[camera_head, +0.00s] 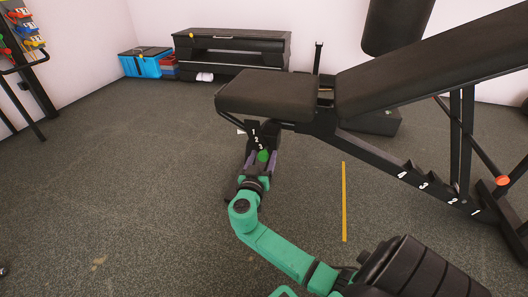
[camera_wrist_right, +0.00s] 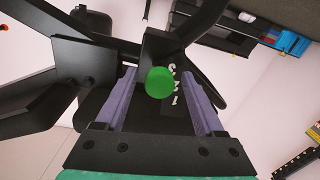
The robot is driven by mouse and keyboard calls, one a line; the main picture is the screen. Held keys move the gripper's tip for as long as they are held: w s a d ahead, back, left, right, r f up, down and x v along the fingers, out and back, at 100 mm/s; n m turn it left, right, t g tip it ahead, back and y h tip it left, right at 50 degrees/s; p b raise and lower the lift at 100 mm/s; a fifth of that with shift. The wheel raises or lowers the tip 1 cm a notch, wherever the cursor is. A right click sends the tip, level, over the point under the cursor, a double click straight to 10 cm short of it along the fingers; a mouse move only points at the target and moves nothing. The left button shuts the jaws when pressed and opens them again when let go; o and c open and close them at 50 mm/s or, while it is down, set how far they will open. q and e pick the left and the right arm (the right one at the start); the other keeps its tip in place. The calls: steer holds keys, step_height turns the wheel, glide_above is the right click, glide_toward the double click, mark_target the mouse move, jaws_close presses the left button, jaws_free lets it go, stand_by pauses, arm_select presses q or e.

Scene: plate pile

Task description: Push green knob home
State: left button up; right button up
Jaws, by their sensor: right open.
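The green knob (camera_head: 262,156) is on the black numbered post (camera_head: 255,136) under the seat end of the weight bench. In the right wrist view the round face of the knob (camera_wrist_right: 159,82) shows near the middle, with white numbers beside it. My right gripper (camera_head: 261,153) is at the post, its purple fingers on either side of the knob. In the wrist view the right gripper (camera_wrist_right: 158,73) is open, with a gap between each finger and the knob. The knob's shaft is hidden behind its face. My left gripper is not in view.
The bench seat (camera_head: 268,95) overhangs the post, and the sloped backrest (camera_head: 430,65) rises to the right. A black bench support with numbers (camera_head: 425,185) stands right. A black rack (camera_head: 232,50) and blue box (camera_head: 143,64) are at the wall.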

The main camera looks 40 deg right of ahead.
jaws_close()
